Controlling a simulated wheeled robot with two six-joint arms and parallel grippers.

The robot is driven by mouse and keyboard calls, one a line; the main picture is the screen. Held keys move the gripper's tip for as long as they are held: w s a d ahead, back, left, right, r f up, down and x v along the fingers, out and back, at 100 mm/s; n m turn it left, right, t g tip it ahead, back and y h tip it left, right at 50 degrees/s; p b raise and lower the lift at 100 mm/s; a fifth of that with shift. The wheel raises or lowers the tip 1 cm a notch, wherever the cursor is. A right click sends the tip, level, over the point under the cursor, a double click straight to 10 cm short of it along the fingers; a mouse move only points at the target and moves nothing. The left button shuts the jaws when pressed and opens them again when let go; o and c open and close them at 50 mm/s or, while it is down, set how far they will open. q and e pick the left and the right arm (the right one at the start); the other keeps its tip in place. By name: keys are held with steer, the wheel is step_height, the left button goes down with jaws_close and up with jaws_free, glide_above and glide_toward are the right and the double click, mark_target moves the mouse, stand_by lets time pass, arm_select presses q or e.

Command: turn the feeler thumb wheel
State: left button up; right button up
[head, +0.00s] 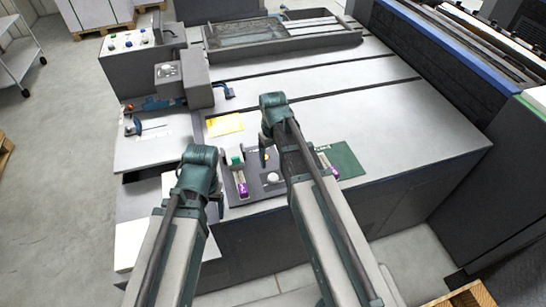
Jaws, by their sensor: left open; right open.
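I cannot tell for sure which part is the feeler thumb wheel. A small round light knob (273,178) sits on the dark panel at the front of the table, between my grippers. Another pale round dial (168,69) is on the grey box at the table's left side. My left gripper (219,207) is open, low at the table's front edge, left of the small knob; its wrist hides much of it. My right gripper (264,160) is open above the dark panel, just behind and left of the small knob. Neither gripper visibly holds anything.
A yellow sheet (225,125) and a green mat (345,161) lie on the grey table (400,120). Blue-handled tools (160,103) lie at left. The table's right part is clear.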

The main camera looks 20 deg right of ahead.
arm_select(q)
step_height(320, 180, up, 4)
steer(key=p, duration=0.3)
steer(key=shift+r, duration=0.15)
arm_select(e)
step_height(320, 180, up, 4)
glide_above(273, 177)
steer(key=shift+r, duration=0.1)
stand_by(0.7)
step_height(273, 177, down, 14)
steer(key=b, duration=1.4)
arm_select(q)
step_height(273, 177, down, 14)
